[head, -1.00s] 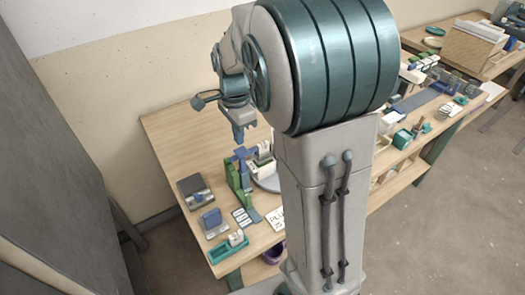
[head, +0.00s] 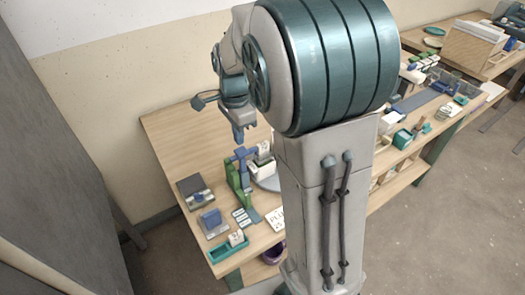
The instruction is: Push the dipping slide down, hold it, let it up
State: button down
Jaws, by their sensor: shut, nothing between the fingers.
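The dipping slide stands on the near-left part of the wooden table, with a green upright (head: 236,177) and a blue slide piece (head: 244,156) near its top. Whitish pieces (head: 263,154) show just right of it, and my own column partly hides what lies beyond them. My gripper (head: 239,136) points down just above the blue piece in the picture. Its fingers are together and hold nothing. A small gap shows between the fingertips and the blue piece, so they look apart, though the depth is hard to judge.
A dark box (head: 195,190), a blue-grey block (head: 212,221) and a teal tray (head: 229,247) lie left and in front of the slide. A lettered white card (head: 277,218) lies to its right. The back-left tabletop (head: 172,135) is clear.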

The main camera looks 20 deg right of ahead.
aim_at(240, 152)
jog(key=shift+f, duration=0.1)
dwell(0.3)
jog(key=shift+f+b, duration=2.9)
jog(key=shift+f, duration=1.6)
jog(key=shift+r, duration=0.1)
jog(key=shift+r+p, duration=4.6)
jog(key=shift+r, duration=0.75)
